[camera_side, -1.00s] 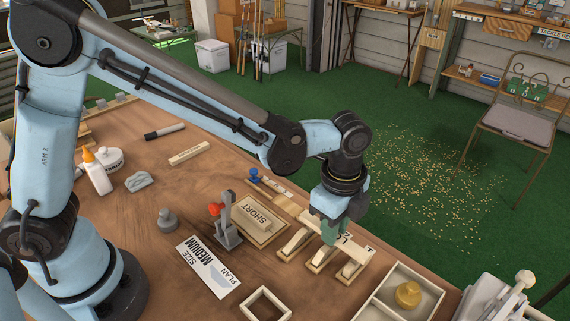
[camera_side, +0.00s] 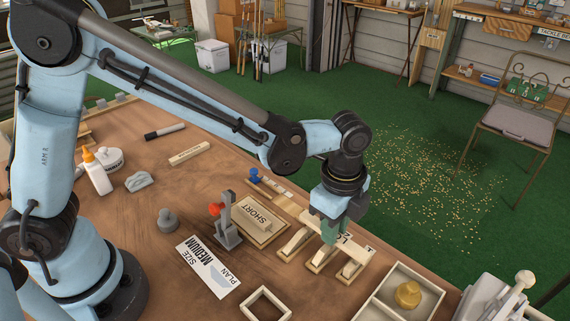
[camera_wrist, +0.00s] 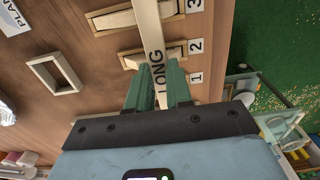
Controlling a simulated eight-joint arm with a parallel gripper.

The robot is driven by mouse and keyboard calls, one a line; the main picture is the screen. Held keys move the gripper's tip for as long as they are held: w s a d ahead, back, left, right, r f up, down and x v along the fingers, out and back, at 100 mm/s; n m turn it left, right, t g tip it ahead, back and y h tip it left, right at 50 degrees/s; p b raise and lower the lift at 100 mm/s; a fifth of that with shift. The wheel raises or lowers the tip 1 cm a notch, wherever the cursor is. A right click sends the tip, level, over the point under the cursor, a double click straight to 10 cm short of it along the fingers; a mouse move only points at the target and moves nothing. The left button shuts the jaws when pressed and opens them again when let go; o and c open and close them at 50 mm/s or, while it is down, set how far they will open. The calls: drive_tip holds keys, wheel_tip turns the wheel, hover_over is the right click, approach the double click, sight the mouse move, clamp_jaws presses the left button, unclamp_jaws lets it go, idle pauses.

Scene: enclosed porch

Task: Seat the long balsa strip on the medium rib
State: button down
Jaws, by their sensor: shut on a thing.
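I cannot tell which rib is the medium one, or whether the strip touches any rib. My fingers hide part of the strip and rib row.
A plan card (camera_side: 208,267) reads MEDIUM. A grey clamp with a red tip (camera_side: 228,230) and a SHORT piece on a wooden block (camera_side: 258,220) stand left of the ribs. A square frame (camera_side: 266,303) and a divided tray (camera_side: 432,290) are nearer the front edge.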

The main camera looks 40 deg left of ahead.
drive_tip(key=shift+f, duration=0.65)
idle(0.3)
drive_tip(key=shift+c, duration=1.5)
unclamp_jaws()
drive_tip(key=shift+r, duration=3.5)
drive_tip(key=shift+r, duration=0.1)
wheel_tip(320, 180, up, 12)
drive_tip(key=s+a+f+n+t, duration=0.2)
drive_tip(key=a+n, duration=0.4)
drive_tip(key=a, duration=0.1)
drive_tip(key=s+a+f+n+t, duration=0.2)
drive_tip(key=a+f+n, duration=0.1)
drive_tip(key=a+n, duration=0.3)
drive_tip(key=s+a+f+n+t, duration=0.3)
drive_tip(key=a+n, duration=0.3)
drive_tip(key=a, duration=0.2)
drive_tip(key=shift+f, duration=0.2)
